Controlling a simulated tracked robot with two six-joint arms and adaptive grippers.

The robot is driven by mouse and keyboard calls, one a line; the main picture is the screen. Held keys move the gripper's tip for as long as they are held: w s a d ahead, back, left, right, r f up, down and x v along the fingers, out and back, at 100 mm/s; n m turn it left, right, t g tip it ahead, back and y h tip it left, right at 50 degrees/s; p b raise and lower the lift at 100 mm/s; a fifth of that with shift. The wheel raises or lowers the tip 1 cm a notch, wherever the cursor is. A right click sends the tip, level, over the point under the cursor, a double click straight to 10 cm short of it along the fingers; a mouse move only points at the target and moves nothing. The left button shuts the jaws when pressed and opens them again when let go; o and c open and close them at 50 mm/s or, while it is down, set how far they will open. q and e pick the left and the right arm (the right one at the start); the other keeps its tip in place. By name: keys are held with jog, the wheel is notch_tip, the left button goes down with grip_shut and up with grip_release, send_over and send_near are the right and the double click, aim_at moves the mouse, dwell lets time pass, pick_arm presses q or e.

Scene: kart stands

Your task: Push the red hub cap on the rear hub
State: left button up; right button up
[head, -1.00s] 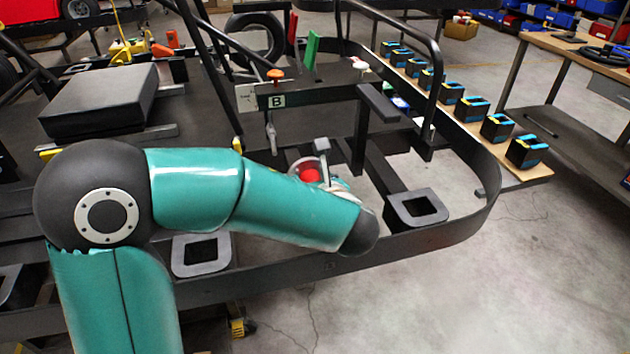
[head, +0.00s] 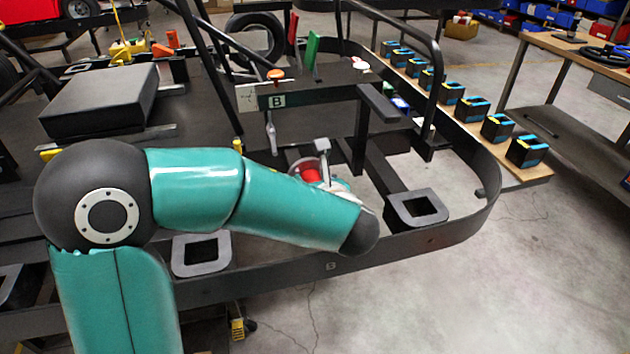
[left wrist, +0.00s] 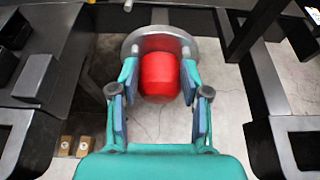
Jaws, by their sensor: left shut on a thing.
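The red hub cap (left wrist: 160,78) is between the two fingers of my left gripper (left wrist: 160,88) in the left wrist view, and the gripper is shut on it. The round grey rear hub (left wrist: 160,30) is straight beyond the cap, with its rim showing around the cap's far end. The cap hides the middle of the hub, so I cannot tell whether they touch or a gap is left. In the head view, the red cap (head: 311,173) shows just past my left wrist, which hides most of the gripper. My right gripper is not in view.
The dark kart frame surrounds the hub, with a square grey-rimmed socket (head: 417,207) to the right and another (head: 201,254) to the left. A bar marked B (head: 278,100) is behind. Several black and blue boxes (head: 497,127) line a board at the right.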

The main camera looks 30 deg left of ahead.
pick_arm(q)
jog(key=shift+s+d, duration=0.15)
jog(key=shift+s+d+f, duration=0.15)
jog(key=shift+s+d, duration=1.65)
jog(key=shift+d, duration=0.3)
